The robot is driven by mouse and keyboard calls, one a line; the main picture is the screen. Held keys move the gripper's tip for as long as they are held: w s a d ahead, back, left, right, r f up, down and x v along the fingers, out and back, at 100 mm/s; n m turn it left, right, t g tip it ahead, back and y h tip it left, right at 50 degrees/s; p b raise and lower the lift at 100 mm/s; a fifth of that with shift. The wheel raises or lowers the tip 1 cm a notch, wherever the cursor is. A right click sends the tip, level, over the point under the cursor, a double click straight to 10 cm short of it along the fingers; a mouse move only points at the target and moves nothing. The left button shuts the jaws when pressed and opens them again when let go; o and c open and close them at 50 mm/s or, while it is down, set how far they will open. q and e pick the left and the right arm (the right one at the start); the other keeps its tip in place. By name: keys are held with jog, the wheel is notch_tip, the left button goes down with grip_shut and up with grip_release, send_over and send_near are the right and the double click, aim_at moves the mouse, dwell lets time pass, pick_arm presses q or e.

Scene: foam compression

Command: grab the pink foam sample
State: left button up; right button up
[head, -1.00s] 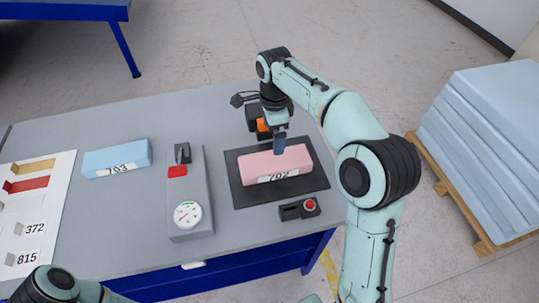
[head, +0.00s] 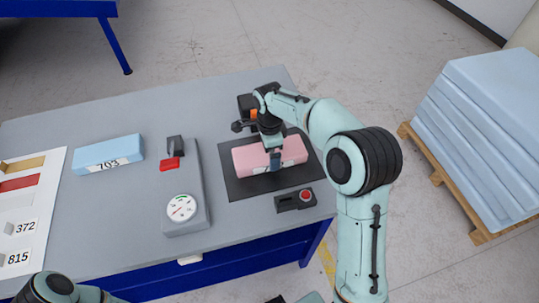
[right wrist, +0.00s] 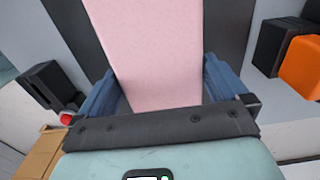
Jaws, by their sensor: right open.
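The pink foam sample (head: 254,157), a block with a partly covered white label, lies on a black mat (head: 238,189) on the grey table. My right gripper (head: 274,160) is over it, pointing down, with a blue finger at its near long side. In the right wrist view, the pink foam (right wrist: 150,45) runs between the two blue fingers of my right gripper (right wrist: 158,84). The fingers stand apart, one along each side; contact is unclear. Of my left arm, only a link shows at the bottom left; its gripper is outside the view.
A blue block labelled 703 (head: 108,154) lies at the left, beside a grey device with a dial (head: 182,208). A small box with a red button (head: 296,199) sits in front of the mat. A black and orange object (head: 246,108) stands behind it. Blue foam sheets (head: 480,130) are stacked on a pallet.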

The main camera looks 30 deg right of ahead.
jog(key=c, duration=0.7)
